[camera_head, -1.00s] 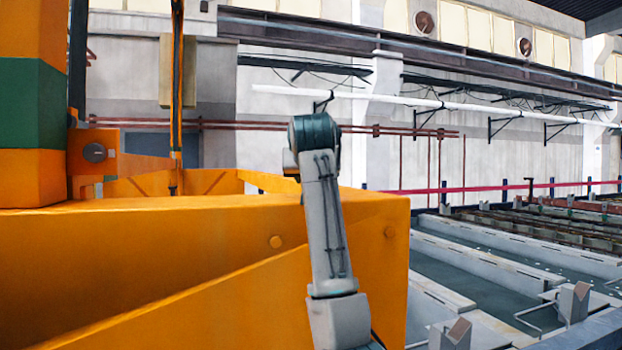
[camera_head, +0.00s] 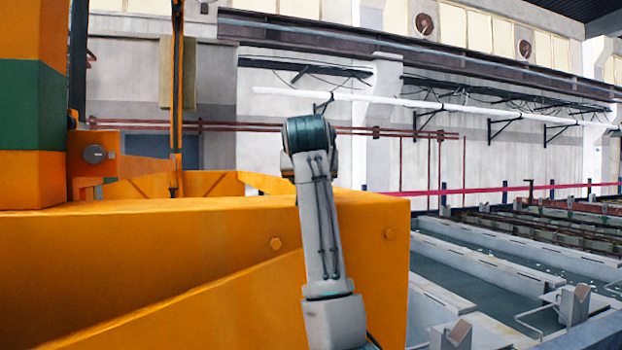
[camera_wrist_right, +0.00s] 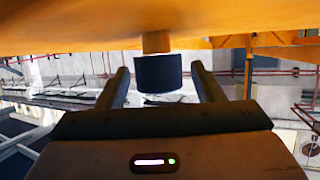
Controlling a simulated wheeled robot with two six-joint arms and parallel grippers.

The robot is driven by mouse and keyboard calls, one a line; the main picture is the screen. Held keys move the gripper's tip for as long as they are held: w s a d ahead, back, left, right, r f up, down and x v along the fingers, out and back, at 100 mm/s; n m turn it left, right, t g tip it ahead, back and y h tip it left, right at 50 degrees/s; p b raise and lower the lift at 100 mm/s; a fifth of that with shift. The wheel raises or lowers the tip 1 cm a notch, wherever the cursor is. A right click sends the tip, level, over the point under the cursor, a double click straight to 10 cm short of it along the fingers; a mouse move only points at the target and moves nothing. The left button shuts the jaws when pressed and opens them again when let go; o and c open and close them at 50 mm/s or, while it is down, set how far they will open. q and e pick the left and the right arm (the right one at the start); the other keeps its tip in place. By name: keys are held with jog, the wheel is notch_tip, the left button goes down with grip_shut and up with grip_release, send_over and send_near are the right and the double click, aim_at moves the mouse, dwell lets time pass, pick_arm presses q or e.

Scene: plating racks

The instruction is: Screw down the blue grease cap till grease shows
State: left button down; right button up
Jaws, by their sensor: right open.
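The grease cap (camera_wrist_right: 158,73) is a short dark blue cylinder in the right wrist view. It hangs on a short orange-brown stem (camera_wrist_right: 156,42) below an orange surface (camera_wrist_right: 230,17). My right gripper (camera_wrist_right: 160,68) is open, one finger to each side of the cap, with a gap showing on both sides. I cannot tell how deep the cap sits between the fingers. No grease is visible. In the head view, neither the cap nor my right gripper shows; only my arm is seen in front of the orange machine. My left gripper is in neither view.
The large orange machine body (camera_head: 150,245) fills the left of the head view, with an orange and green post (camera_head: 32,130) at far left. Tanks (camera_head: 490,258) with pale edges lie to the right. A wall with pipes (camera_head: 262,155) stands behind.

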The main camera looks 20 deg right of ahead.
jog(key=shift+s, duration=0.1)
jog(key=shift+s+a+b, duration=0.1)
jog(key=shift+s+b, duration=0.15)
jog(key=shift+b, duration=0.1)
jog(key=b+v, duration=0.4)
jog(key=v, duration=0.5)
jog(key=shift+a+b, duration=0.1)
jog(key=shift+b, duration=0.2)
jog(key=shift+s+r, duration=0.35)
jog(key=shift+s, duration=0.05)
jog(key=shift+a, duration=0.1)
